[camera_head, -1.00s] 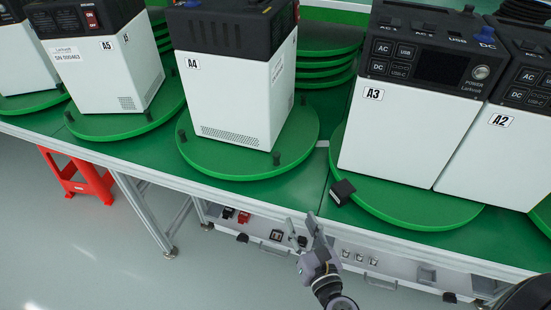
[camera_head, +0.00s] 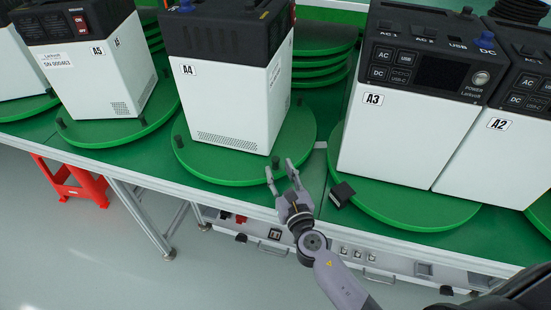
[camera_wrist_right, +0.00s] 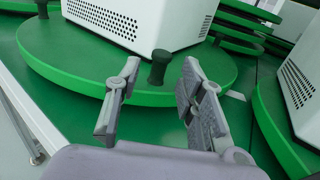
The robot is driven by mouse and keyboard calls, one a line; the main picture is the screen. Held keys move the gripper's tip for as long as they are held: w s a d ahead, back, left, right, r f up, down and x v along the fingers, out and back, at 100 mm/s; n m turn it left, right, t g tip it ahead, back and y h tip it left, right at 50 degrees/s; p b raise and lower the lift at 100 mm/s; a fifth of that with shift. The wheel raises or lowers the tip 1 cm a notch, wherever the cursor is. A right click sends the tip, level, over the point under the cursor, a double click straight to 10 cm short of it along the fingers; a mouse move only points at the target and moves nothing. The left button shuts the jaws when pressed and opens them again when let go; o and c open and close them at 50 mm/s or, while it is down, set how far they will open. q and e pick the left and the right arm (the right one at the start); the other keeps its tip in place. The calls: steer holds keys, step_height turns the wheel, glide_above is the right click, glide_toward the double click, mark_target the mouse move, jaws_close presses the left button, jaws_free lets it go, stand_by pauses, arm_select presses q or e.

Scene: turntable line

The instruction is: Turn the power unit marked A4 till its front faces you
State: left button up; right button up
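The power unit marked A4 (camera_head: 232,100) is a white box with a black top, standing on a green round turntable (camera_head: 215,168). A plain side with the A4 label and a vent grille faces me; no screen or sockets show on it. Dark pegs stand up from the turntable rim, and the near right peg (camera_head: 276,162) also shows in the right wrist view (camera_wrist_right: 160,66). My right gripper (camera_head: 281,170) is open and empty at the turntable's near right edge. In the wrist view its fingers (camera_wrist_right: 158,90) are spread in front of that peg, one to each side. My left gripper is out of view.
Unit A5 (camera_head: 95,75) stands on its turntable at left. Units A3 (camera_head: 395,135) and A2 (camera_head: 500,155) stand at right. A small black block (camera_head: 342,193) lies by A3's turntable. Stacked green discs (camera_head: 318,70) sit behind. A red stool (camera_head: 75,183) is on the floor.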

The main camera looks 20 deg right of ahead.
mark_target(277, 164)
steer(key=shift+w, duration=2.15)
jaws_close()
